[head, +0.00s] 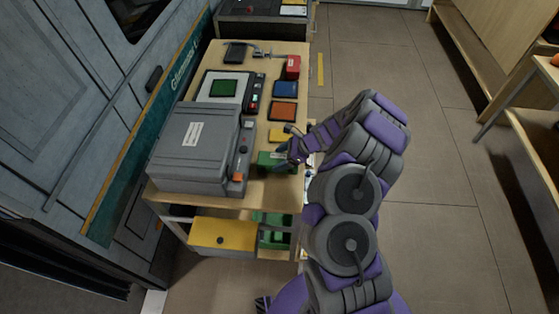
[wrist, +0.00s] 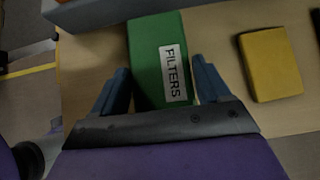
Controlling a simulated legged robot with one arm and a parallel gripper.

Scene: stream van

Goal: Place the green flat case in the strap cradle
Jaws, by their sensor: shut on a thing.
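The green flat case (wrist: 158,60) has a white label reading FILTERS. It lies between the two blue-grey fingers of my gripper (wrist: 163,88) in the wrist view, and my gripper is shut on it. In the head view the green case (head: 266,160) shows at the right edge of the bench, beside the big grey case, with my gripper (head: 288,155) over its right part. I cannot pick out the strap cradle with certainty in either view.
A yellow drawer (head: 222,236) sits below.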

